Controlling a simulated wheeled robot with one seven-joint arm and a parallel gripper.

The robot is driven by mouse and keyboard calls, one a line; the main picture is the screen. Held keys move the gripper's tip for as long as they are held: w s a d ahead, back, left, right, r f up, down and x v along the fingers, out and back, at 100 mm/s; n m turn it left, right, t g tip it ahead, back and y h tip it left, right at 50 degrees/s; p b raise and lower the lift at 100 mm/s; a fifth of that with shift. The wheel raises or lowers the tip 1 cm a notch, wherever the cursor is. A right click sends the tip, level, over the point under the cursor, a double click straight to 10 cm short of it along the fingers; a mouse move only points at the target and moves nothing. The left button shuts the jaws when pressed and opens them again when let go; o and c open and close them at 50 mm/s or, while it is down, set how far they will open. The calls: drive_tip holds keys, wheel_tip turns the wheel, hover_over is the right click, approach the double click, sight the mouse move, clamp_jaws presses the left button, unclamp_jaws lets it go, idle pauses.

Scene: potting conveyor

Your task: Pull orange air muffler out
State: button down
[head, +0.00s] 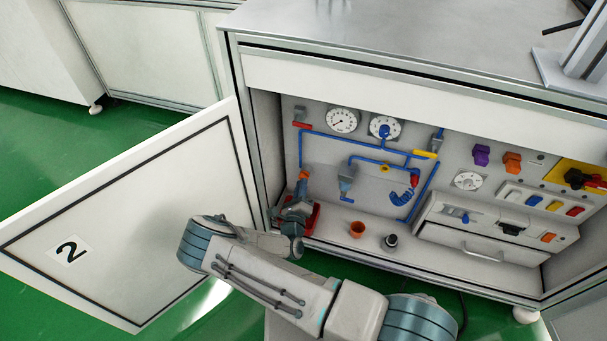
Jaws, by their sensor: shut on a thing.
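The orange air muffler (304,174) shows as a small orange piece at the lower left of the blue piping, inside the open cabinet. My gripper (303,184) reaches up to it from below and is shut on it. My gripper and wrist hide its lower part, and I cannot tell whether it still sits in a fitting.
The cabinet door (150,215), marked 2, stands open at left. An orange cup (357,229) and a dark round part (390,241) stand on the cabinet floor. A red object (313,219) is partly behind my wrist.

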idle(0.3)
drive_tip(key=shift+n+y+p, duration=0.3)
drive_tip(key=shift+n+p, duration=0.2)
drive_tip(key=shift+n, duration=0.9)
drive_tip(key=shift+r, duration=0.1)
drive_tip(key=n+p, duration=0.1)
drive_tip(key=n, duration=0.1)
drive_tip(key=shift+n+g, duration=0.3)
drive_tip(key=shift+d+n+y+p, duration=0.1)
drive_tip(key=shift+n+y+p, duration=0.25)
drive_tip(key=shift+n, duration=0.85)
drive_tip(key=shift+s+r, duration=0.1)
drive_tip(key=shift+s, duration=0.05)
drive_tip(key=shift+s+a+p, duration=0.3)
drive_tip(key=shift+s+p, duration=0.05)
drive_tip(key=shift+s, duration=0.35)
drive_tip(key=shift+s+a+p, duration=0.25)
drive_tip(key=shift+s+p, duration=0.05)
drive_tip(key=shift+s, duration=0.35)
